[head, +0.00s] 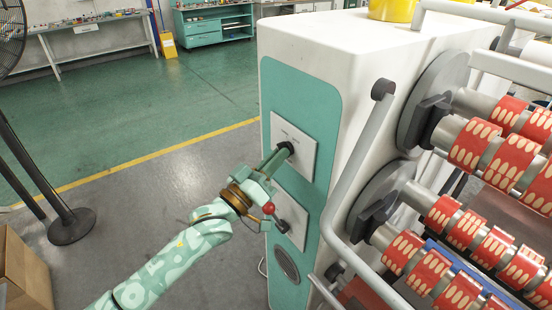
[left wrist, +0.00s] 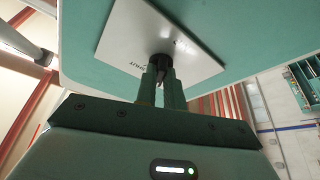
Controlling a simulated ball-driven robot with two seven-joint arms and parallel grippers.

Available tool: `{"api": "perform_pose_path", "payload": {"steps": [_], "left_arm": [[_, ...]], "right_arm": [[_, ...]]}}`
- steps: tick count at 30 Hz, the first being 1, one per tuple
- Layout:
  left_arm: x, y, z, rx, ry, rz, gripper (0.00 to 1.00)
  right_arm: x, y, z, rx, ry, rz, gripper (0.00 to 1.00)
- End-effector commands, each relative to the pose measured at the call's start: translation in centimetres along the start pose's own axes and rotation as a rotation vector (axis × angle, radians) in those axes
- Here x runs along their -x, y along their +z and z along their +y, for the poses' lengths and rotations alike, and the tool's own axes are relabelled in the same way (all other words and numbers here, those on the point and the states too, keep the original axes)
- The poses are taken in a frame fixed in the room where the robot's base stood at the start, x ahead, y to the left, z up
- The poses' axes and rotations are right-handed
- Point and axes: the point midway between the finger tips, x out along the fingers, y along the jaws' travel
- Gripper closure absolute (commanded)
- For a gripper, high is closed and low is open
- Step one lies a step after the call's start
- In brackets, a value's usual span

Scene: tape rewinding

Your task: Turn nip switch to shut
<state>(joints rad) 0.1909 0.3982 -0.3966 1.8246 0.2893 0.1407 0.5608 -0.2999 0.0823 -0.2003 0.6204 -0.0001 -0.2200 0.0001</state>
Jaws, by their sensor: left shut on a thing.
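The machine's side carries a white upper switch plate (head: 297,133) with a black knob (head: 290,146). A second white plate with a black lower knob (head: 282,226) is below it, partly behind my arm. I cannot read which one is the nip switch. My left gripper (head: 283,152) reaches up to the upper plate, its fingers shut on the upper knob. In the left wrist view, the left gripper's fingers (left wrist: 161,82) are close around the black knob (left wrist: 161,61), in front of the white plate (left wrist: 165,30) with small dark lettering. My right gripper is not in view.
The white and green machine (head: 340,45) fills the middle. A grey bar handle (head: 358,165) and red-patterned tape rolls (head: 478,145) are on its right. A black fan stand (head: 72,226) and a cardboard box (head: 25,270) are at left. The floor between is clear.

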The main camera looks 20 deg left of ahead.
Motion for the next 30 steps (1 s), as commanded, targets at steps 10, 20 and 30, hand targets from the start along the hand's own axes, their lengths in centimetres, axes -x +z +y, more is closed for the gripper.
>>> {"api": "perform_pose_path", "payload": {"steps": [10,20,30], "left_arm": [[0.0,0.0,-0.4,-0.257,0.106,-0.001,1.00],[0.0,-0.1,-0.7,-0.544,0.224,-0.003,1.00],[-0.1,-0.3,-0.8,-0.779,0.322,-0.002,1.00]], "right_arm": [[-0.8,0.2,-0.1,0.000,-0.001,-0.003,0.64],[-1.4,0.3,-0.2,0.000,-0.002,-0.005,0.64],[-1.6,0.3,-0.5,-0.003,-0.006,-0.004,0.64]]}}
